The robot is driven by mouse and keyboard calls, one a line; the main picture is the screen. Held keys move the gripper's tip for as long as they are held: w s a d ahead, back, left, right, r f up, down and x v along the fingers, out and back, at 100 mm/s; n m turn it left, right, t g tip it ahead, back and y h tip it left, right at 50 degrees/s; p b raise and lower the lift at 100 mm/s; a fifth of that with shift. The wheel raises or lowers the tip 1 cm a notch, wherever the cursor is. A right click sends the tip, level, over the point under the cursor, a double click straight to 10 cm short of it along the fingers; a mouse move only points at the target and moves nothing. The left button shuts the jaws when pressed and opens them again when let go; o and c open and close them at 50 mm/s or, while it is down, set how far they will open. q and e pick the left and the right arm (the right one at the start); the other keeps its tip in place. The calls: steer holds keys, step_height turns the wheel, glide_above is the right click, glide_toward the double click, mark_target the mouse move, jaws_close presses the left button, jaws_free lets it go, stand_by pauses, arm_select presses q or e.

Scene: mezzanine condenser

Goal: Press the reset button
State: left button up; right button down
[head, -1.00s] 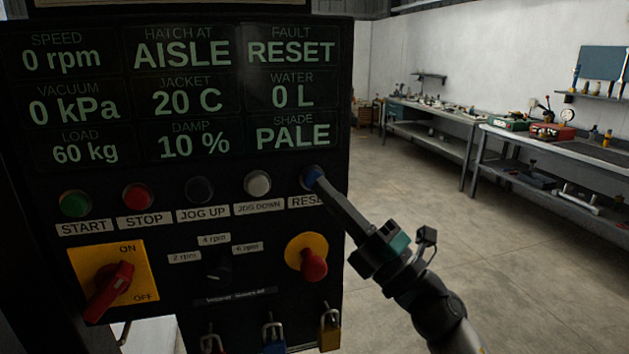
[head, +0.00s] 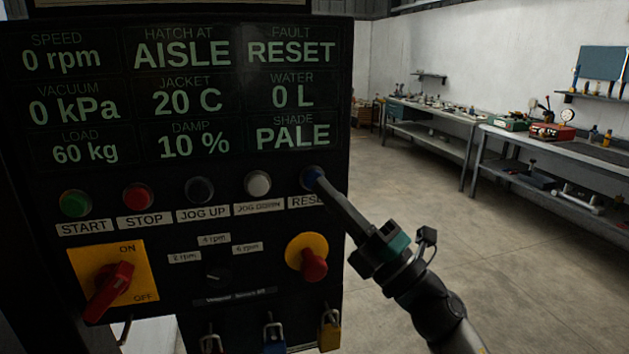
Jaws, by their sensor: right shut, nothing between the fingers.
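The blue reset button (head: 309,177) is at the right end of the button row on the dark control panel (head: 335,220). Its "RESET" label (head: 300,202) sits below it, partly covered by my gripper. My right gripper (head: 318,181) is shut and empty. Its fingertips are at the button and overlap its lower right part; whether they touch or push it in, I cannot tell. The panel's fault field (head: 291,51) reads "RESET". My left gripper does not show.
Left along the row are a white jog down button (head: 257,184), a dark jog up button (head: 199,190), a red stop button (head: 138,197) and a green start button (head: 75,203). Workbenches (head: 430,121) stand behind, with open floor between.

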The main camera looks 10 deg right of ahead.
stand_by(0.4)
steer(key=shift+w, duration=0.45)
steer(key=shift+w, duration=0.45)
stand_by(0.5)
steer(key=shift+s, duration=0.9)
steer(key=s+p, duration=0.1)
steer(key=s, duration=0.4)
steer(key=shift+d, duration=0.1)
